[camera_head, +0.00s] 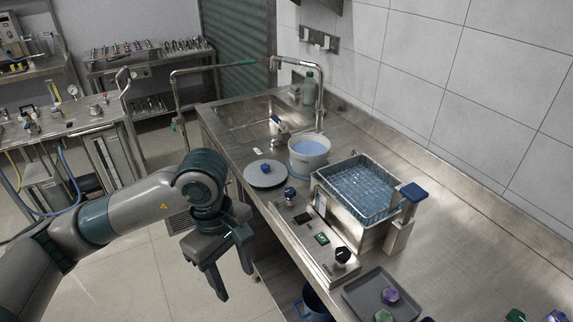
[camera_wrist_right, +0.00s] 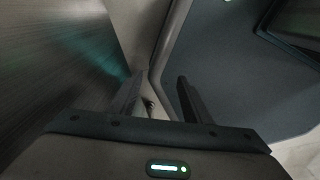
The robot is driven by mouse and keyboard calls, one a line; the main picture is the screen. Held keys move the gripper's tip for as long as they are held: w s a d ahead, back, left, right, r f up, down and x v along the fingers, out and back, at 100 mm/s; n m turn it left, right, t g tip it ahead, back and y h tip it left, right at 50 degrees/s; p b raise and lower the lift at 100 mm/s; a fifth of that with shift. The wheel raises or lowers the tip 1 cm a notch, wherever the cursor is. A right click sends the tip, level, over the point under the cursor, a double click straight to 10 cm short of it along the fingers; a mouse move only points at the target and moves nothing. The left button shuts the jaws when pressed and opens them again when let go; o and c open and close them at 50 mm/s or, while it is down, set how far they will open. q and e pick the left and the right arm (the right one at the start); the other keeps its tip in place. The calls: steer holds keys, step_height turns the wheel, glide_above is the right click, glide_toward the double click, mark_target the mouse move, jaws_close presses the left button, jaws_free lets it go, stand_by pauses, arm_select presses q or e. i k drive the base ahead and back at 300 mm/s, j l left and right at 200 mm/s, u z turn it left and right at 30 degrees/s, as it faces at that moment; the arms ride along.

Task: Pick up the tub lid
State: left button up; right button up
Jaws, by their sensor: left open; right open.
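The tub lid (camera_head: 258,180), a flat grey disc with a blue knob (camera_head: 266,168), lies on the steel counter beside a white tub (camera_head: 309,163) that holds blue liquid. My left gripper (camera_head: 235,282) is open and empty, fingers pointing down, in front of the counter's near edge. It is apart from the lid, lower in the picture. My right gripper (camera_wrist_right: 158,88) shows only in the right wrist view; it is open with nothing seen between its fingers. The lid cannot be made out in that view.
A steel bath with a wire basket (camera_head: 362,187) and a control panel with knobs (camera_head: 318,237) stands right of the lid. A sink (camera_head: 262,117) and a green bottle (camera_head: 308,88) are behind. A grey tray (camera_head: 362,294) with coloured pieces sits at the front right.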

mark_target(266, 173)
steer(key=i+j+z, duration=0.5)
steer(key=j+z, duration=0.25)
steer(key=i+j+z, duration=0.15)
steer(key=j+z, duration=0.2)
